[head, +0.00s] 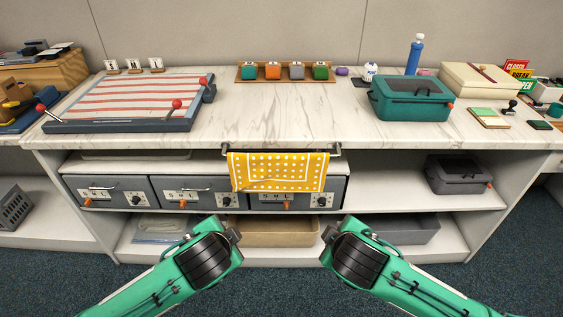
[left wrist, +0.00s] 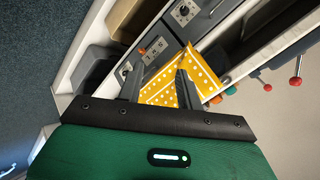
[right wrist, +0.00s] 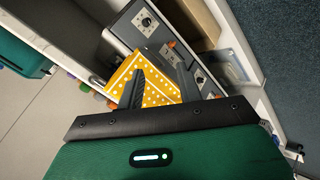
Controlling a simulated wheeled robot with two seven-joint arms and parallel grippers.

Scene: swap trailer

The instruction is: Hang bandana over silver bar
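A yellow bandana with white dots (head: 279,171) hangs draped over the silver bar (head: 335,151) at the counter's front edge. The bar's two ends show on either side of the cloth; its middle is covered. The bandana also shows in the left wrist view (left wrist: 160,92) and the right wrist view (right wrist: 155,92), partly behind the fingers. My left gripper (head: 234,234) is open and empty, below and left of the bandana. My right gripper (head: 327,234) is open and empty, below and right of it. Both look apart from the cloth.
Grey drawers with dials (head: 190,190) sit on the shelf behind and left of the bandana. A beige bin (head: 275,230) stands on the lower shelf. A grey box (head: 458,174) is on the right shelf. A teal case (head: 411,98) stands on the counter (head: 260,115), whose middle is clear.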

